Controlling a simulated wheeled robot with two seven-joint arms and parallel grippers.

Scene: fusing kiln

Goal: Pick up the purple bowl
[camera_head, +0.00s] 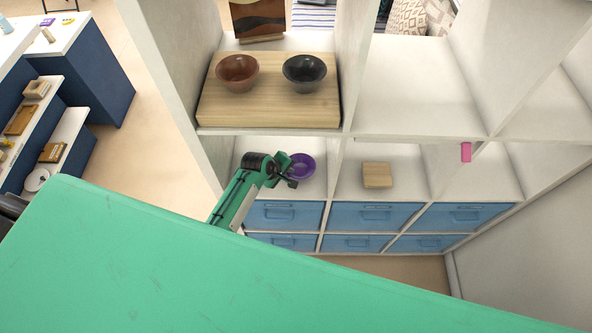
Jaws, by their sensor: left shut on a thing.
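The purple bowl (303,167) is in the lower left compartment of the white shelf unit, just above the blue drawers. My left gripper (290,174) reaches into that compartment from the left and is at the bowl's left rim, shut on it. The fingertips are small and dark here, and the gripper hides part of the bowl's left side. The bowl looks about upright; I cannot tell whether it touches the shelf. My right gripper is not in view.
A wooden board (270,112) with a brown bowl (237,72) and a black bowl (305,72) is on the shelf above. A wooden block (377,175) lies in the compartment to the right. Shelf dividers flank the arm. Blue drawers (375,216) are below.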

